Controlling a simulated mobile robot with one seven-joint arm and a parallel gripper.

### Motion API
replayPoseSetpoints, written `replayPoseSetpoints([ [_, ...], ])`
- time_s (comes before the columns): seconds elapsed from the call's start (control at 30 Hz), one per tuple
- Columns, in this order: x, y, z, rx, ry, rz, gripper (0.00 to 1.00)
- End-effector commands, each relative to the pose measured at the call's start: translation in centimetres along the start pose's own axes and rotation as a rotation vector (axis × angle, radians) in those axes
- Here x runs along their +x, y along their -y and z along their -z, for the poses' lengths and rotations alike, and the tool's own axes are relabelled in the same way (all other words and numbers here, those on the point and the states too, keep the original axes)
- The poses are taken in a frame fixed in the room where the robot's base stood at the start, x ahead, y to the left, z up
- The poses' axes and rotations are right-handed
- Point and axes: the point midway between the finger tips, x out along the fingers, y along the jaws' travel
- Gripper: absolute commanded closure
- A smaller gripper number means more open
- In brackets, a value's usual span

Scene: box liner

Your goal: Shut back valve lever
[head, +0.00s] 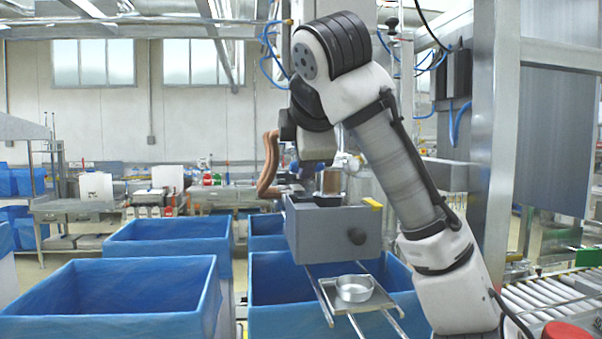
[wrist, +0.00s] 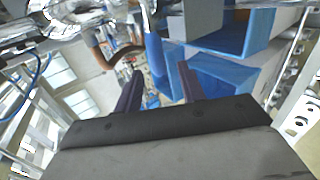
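My gripper (wrist: 160,69) is open in the wrist view, its two dark fingers apart with nothing held between them. In the head view my arm bends down at the centre, and its end is hard to make out against the clutter behind the grey box (head: 325,232). I cannot pick out the back valve lever with certainty. A small yellow piece (head: 373,203) sits at the grey box's top right corner; I cannot tell if it is a lever. Shiny metal pipework (wrist: 85,18) crosses the top of the wrist view, close to the fingers.
Blue bins (head: 110,295) stand at left and centre, and also beyond the fingers in the wrist view (wrist: 205,75). A round metal dish (head: 354,288) sits on rails below the grey box. A brown hose (head: 270,165) hangs left of my arm. A roller conveyor (head: 545,295) and steel post (head: 493,130) are right.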

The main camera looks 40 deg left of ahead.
Motion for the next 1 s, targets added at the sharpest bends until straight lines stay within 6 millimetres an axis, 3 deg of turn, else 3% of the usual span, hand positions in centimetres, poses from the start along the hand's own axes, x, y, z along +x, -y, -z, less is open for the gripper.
replayPoseSetpoints([
  [0.2,-4.8,0.1,-0.1,-0.001,0.006,-0.003,0.60],
  [0.4,-7.4,0.1,0.0,-0.001,0.003,-0.001,0.60],
  [1.0,-8.2,0.0,0.0,-0.001,0.000,0.001,0.60],
])
